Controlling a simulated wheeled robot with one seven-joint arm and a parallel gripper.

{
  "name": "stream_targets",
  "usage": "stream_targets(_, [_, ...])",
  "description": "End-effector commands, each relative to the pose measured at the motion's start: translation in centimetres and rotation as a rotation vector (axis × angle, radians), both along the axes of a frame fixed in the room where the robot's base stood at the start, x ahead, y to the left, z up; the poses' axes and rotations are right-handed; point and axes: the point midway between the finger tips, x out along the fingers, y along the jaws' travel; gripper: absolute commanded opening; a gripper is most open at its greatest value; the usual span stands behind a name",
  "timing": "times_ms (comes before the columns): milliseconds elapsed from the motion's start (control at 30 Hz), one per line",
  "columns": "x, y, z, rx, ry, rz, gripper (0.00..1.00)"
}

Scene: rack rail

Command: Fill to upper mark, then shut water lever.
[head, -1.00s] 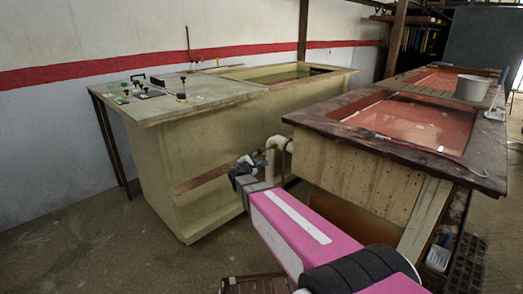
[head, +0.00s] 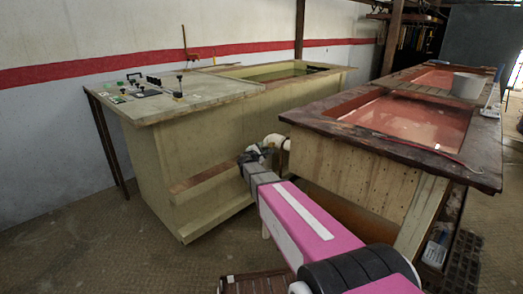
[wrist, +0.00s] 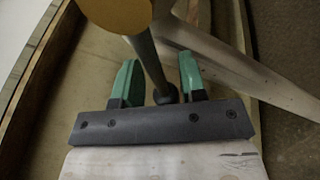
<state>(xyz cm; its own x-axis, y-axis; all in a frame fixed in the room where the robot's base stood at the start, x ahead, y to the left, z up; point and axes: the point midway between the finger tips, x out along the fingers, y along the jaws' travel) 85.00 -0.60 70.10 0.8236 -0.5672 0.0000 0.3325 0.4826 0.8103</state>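In the wrist view, my gripper (wrist: 160,82) has its two green fingers apart. A dark rod with a rounded end (wrist: 165,92) lies between them, with a gap visible on both sides; it looks like the water lever. A round ochre part (wrist: 115,12) sits above it. In the head view, my gripper (head: 256,155) is low beside a pale pipe (head: 272,145) between the two tanks, and the lever cannot be made out. The red-lined tank (head: 365,160) holds water (head: 410,120). The pale tank (head: 190,150) has an open basin (head: 285,72). I cannot make out any level marks.
A grey bucket (head: 468,86) stands on the slatted board of the red-lined tank. Small knobs and fittings (head: 140,86) lie on the pale tank's top. Brown slats (head: 255,284) are low in front. Floor at left (head: 80,240) is clear.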

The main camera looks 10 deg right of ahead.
Motion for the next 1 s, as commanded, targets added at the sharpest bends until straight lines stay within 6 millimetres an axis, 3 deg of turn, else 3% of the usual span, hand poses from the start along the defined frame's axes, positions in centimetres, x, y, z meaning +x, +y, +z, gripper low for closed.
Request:
stream_targets(33, [0.0,0.0,0.0,0.000,0.000,0.000,0.38])
stream_targets(67, [0.0,0.0,0.0,0.000,0.000,0.000,0.32])
stream_targets(167, [0.0,0.0,0.0,0.000,0.000,0.000,0.00])
stream_targets(567, [-0.2,-0.1,-0.2,-0.022,0.029,0.000,0.00])
stream_targets(1000, [-1.7,-1.1,-1.9,-0.202,0.280,0.001,0.00])
